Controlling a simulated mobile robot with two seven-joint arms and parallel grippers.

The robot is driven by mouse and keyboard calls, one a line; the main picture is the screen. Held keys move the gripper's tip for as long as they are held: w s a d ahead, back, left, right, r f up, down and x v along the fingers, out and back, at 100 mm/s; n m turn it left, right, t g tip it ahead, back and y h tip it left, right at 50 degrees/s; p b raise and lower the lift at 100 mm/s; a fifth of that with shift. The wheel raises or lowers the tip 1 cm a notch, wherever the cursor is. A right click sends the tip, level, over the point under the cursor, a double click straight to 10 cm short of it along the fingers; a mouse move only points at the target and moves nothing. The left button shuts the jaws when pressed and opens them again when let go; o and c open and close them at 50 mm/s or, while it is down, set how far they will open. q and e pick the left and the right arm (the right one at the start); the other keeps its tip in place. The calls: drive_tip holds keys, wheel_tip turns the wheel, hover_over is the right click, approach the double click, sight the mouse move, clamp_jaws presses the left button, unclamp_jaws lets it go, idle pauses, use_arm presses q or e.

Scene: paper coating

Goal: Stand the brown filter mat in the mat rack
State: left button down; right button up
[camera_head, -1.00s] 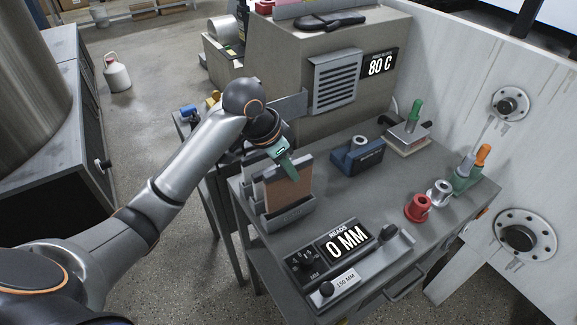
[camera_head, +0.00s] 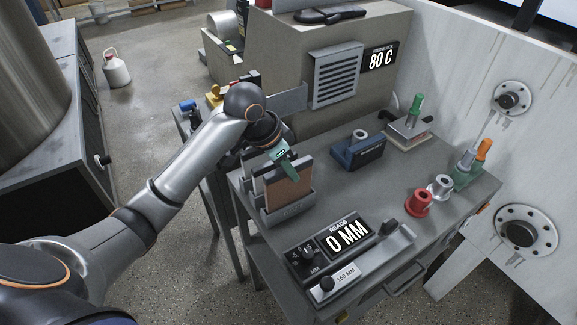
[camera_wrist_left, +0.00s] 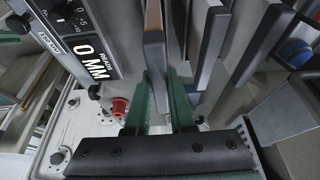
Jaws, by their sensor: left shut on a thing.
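The brown filter mat (camera_head: 288,189) stands nearly upright in the head view, its lower edge at the mat rack (camera_head: 291,209) and partly hidden by the rack's front wall. Whether it rests on the rack's floor cannot be seen. My left gripper (camera_head: 283,165) is shut on the mat's top edge, its green fingers reaching down from above. In the left wrist view the mat (camera_wrist_left: 154,18) shows edge-on with a dark grey border running down between the fingers (camera_wrist_left: 160,98). My right gripper is not in view.
Grey upright plates (camera_head: 262,176) stand close beside the mat. A gauge reading 0 MM (camera_head: 346,236) lies in front of the rack. A blue block (camera_head: 358,153), a red spool (camera_head: 418,203) and a silver spool (camera_head: 441,186) stand to the right. The tabletop between is clear.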

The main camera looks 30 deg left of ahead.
use_arm(q)
drive_tip(key=shift+f+b, duration=0.5)
drive_tip(key=shift+f, duration=1.3)
drive_tip(key=c, duration=0.7)
unclamp_jaws()
drive_tip(key=v, duration=1.2)
drive_tip(key=shift+s+a+r+p, duration=0.1)
drive_tip(key=shift+s+r+p, duration=0.05)
drive_tip(key=shift+r+p, duration=0.2)
drive_tip(key=shift+f, duration=0.1)
